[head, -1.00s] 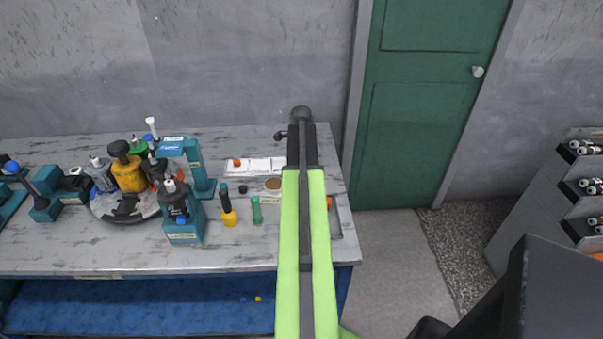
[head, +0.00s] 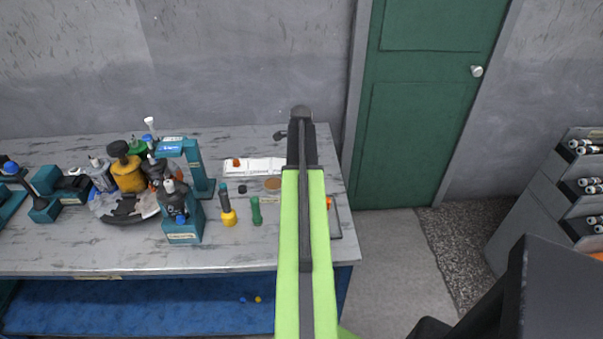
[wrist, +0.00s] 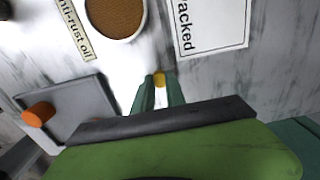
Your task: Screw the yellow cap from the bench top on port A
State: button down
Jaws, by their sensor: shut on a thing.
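In the wrist view, my gripper (wrist: 162,92) has its two teal fingers closed on a small yellow cap (wrist: 160,79). The cap shows between the fingertips, over the bench top near the dish and the white sheet. In the head view, my green arm hides the gripper and the cap. A dark motor in a teal stand (head: 183,231) is on the bench, left of my arm. I cannot make out which port is A.
A dish of brown anti-rust oil (wrist: 115,14), a white sheet (wrist: 211,24) and a grey tray (wrist: 88,112) with an orange cap (wrist: 39,114) lie around the gripper. A yellow-based tool (head: 229,218) and a green one (head: 256,212) stand on the bench (head: 120,250).

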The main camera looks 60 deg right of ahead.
jog(key=shift+r+p, duration=3)
jog(key=shift+r, duration=0.1)
jog(key=shift+f, duration=0.1)
